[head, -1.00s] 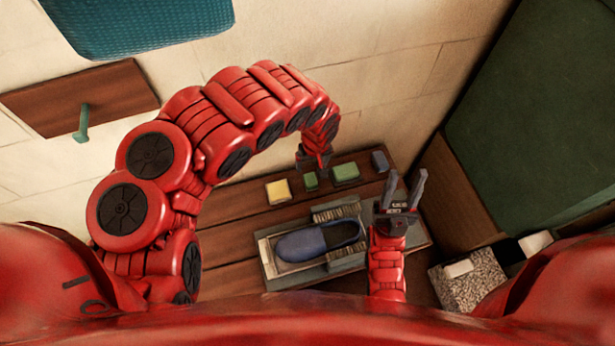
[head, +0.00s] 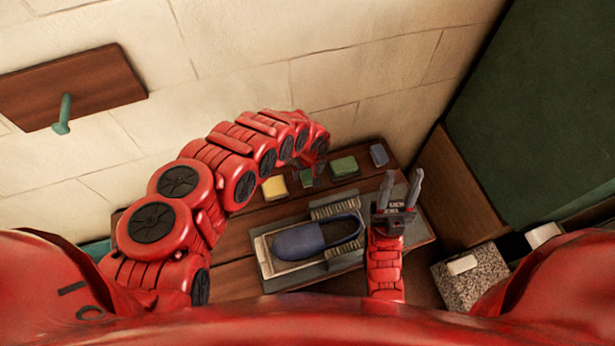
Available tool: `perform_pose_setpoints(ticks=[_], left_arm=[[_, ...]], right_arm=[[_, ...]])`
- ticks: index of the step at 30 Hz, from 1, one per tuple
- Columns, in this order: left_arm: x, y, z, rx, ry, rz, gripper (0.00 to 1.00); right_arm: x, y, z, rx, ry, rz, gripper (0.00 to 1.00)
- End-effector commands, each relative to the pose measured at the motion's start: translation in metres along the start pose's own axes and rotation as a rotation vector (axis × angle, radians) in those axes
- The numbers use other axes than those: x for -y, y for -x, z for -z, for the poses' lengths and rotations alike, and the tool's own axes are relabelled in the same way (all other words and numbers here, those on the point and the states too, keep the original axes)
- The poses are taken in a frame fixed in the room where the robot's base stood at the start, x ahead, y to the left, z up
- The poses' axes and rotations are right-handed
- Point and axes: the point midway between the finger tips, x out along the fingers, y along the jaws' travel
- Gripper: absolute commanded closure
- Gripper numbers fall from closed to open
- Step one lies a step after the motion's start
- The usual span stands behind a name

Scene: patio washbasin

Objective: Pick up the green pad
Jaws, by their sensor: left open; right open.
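Two green blocks lie on the wooden bench: a larger green pad (head: 344,167) and a smaller green block (head: 307,179) to its left. I cannot tell for sure which one is meant. My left gripper (head: 309,173) is open, pointing down at the smaller green block, whose view it partly covers. Whether it touches the block is unclear. My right gripper (head: 402,190) is open and empty, fingers pointing up in the picture, right of the blue shoe.
A yellow block (head: 275,188) and a blue-grey block (head: 379,155) flank the green ones. A blue shoe (head: 312,238) lies on a tray (head: 262,250) with a brush (head: 337,207). A wooden wall board with a green peg (head: 63,114) is upper left. A speckled block (head: 470,277) stands right.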

Motion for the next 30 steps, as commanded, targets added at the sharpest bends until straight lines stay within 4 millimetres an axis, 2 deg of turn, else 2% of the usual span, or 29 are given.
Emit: perform_pose_setpoints(ticks=[1, 7, 19, 30], left_arm=[[-0.001, -0.009, -0.001, 0.002, 0.002, -0.002, 0.12], [0.000, -0.028, 0.000, 0.001, 0.001, 0.000, 0.12], [0.000, -0.031, 0.001, -0.001, 0.000, 0.000, 0.14], [0.000, -0.032, 0.001, -0.001, 0.000, 0.000, 0.81]], right_arm=[[0.000, 0.003, -0.001, 0.000, 0.000, 0.000, 0.57], [0.001, 0.010, -0.002, 0.000, 0.000, 0.000, 0.57], [0.001, 0.011, -0.002, 0.000, 0.000, 0.000, 0.57], [0.001, 0.011, -0.002, 0.000, 0.000, 0.000, 0.57]])
